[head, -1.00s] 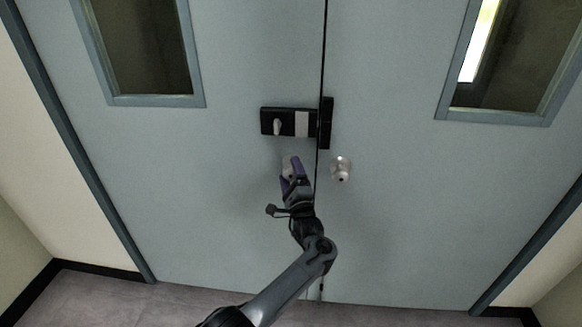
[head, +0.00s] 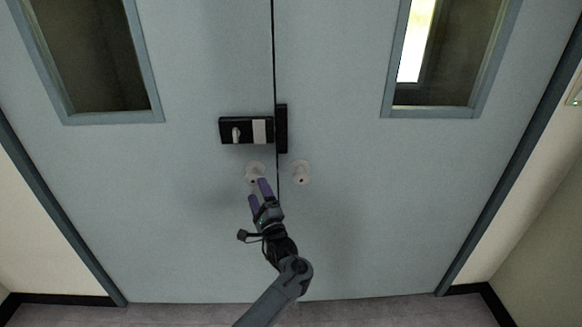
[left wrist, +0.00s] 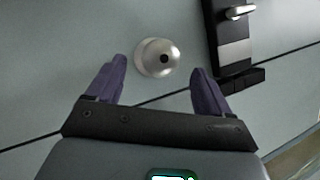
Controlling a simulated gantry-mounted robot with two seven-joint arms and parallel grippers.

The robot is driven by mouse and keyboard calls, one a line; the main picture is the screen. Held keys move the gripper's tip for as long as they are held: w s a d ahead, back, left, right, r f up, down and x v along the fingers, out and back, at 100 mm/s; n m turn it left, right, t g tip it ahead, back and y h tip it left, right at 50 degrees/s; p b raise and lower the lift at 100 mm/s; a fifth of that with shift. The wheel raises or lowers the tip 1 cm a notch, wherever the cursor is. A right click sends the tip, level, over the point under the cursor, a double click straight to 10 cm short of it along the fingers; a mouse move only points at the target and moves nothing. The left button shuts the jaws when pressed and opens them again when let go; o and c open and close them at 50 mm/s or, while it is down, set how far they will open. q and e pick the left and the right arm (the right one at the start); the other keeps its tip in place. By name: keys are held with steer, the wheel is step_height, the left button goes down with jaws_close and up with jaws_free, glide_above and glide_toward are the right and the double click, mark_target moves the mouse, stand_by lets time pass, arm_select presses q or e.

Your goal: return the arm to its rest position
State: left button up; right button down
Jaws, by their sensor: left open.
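My left gripper (head: 259,191) has purple fingers and is open and empty in front of the grey double door, just below the left round knob (head: 254,171). In the left wrist view the fingers of the left gripper (left wrist: 160,82) are spread wide. The silver left knob (left wrist: 157,58) shows ahead, between and beyond the fingertips, clear of both. My left arm reaches up from the bottom of the head view. My right gripper is in neither view.
A black lock box (head: 246,131) with a thumb-turn sits above the left knob. A second round knob (head: 302,172) is on the right door leaf (head: 370,220). Both leaves have tall windows and appear shut. A strip of floor (head: 370,313) shows below.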

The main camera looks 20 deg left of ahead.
arm_select(q)
steer(key=s+a+f+m+g+h+p, duration=0.25)
steer(key=s+f+p, duration=0.45)
steer(key=s+f, duration=1.35)
steer(key=s+d+f+n+g+h+p, duration=0.1)
steer(key=s+d+n+g+h+p, duration=0.2)
steer(key=s, duration=0.4)
steer(key=s+d+f+n+h+p, duration=0.1)
steer(key=s+f+n+h+p, duration=0.15)
steer(key=s+h, duration=0.35)
steer(key=s+d+r+n+g+h+p, duration=0.1)
steer(key=s+d+r+n+g+h, duration=0.15)
steer(key=s+d+r, duration=0.55)
steer(key=s+d+r+n+g+h+p, duration=0.15)
steer(key=s+r+n+g, duration=0.35)
steer(key=r, duration=0.6)
step_height(320, 180, up, 38)
steer(key=s+t+p, duration=0.1)
steer(key=p, duration=3.6)
steer(key=shift+d, duration=0.3)
